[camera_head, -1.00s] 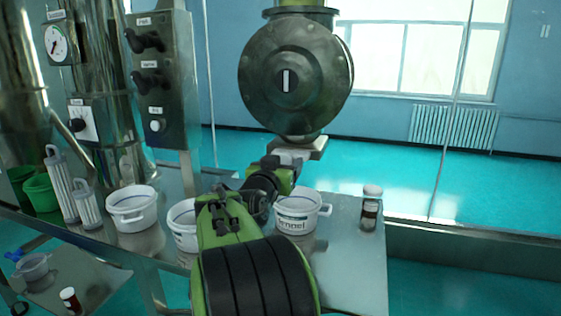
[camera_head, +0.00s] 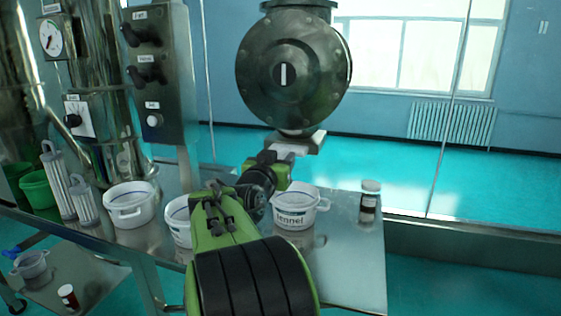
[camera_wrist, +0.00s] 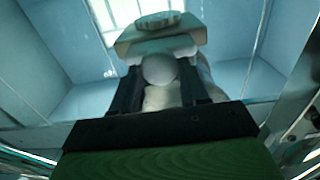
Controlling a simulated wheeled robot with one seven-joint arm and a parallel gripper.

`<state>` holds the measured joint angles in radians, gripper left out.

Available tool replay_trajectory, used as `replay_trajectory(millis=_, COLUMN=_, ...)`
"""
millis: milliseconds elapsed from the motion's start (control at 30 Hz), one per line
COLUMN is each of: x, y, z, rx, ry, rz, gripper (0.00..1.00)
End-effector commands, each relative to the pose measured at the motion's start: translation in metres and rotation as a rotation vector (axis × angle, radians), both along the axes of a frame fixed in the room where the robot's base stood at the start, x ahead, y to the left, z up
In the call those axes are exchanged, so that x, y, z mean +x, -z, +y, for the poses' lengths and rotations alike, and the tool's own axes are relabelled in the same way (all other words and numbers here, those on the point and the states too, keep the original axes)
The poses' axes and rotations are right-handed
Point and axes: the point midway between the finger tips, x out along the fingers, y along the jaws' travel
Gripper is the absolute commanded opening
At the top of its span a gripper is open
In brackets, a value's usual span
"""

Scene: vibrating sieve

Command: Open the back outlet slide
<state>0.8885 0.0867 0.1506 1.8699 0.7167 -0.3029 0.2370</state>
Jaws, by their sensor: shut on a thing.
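The back outlet (camera_head: 306,139) is a square fitting under the dark round metal valve-like housing (camera_head: 292,78) in the head view. A pale slide plate (camera_head: 285,149) sticks out of its near left side. My gripper (camera_head: 272,160) is at that plate, below and left of the housing. In the wrist view its two dark fingers stand either side of a pale round knob (camera_wrist: 159,70) on the slide and are shut on it. The outlet body (camera_wrist: 160,38) shows just beyond the knob. My arm hides part of the table below.
A control panel (camera_head: 158,80) with knobs stands at the left. The space right of the outlet is clear.

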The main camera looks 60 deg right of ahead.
Motion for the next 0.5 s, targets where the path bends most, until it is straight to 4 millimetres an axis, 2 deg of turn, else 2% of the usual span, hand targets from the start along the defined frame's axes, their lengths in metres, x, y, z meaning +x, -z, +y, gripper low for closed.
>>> replay_trajectory(millis=100, x=-0.002, y=0.005, z=0.025, rx=-0.007, ry=-0.008, rz=-0.006, gripper=0.00)
replay_trajectory(millis=233, x=-0.005, y=0.004, z=0.046, rx=-0.006, ry=-0.007, rz=-0.005, gripper=0.00)
replay_trajectory(millis=333, x=-0.007, y=0.003, z=0.053, rx=-0.004, ry=-0.005, rz=-0.005, gripper=0.00)
replay_trajectory(millis=500, x=-0.008, y=0.001, z=0.053, rx=-0.002, ry=-0.003, rz=-0.003, gripper=0.00)
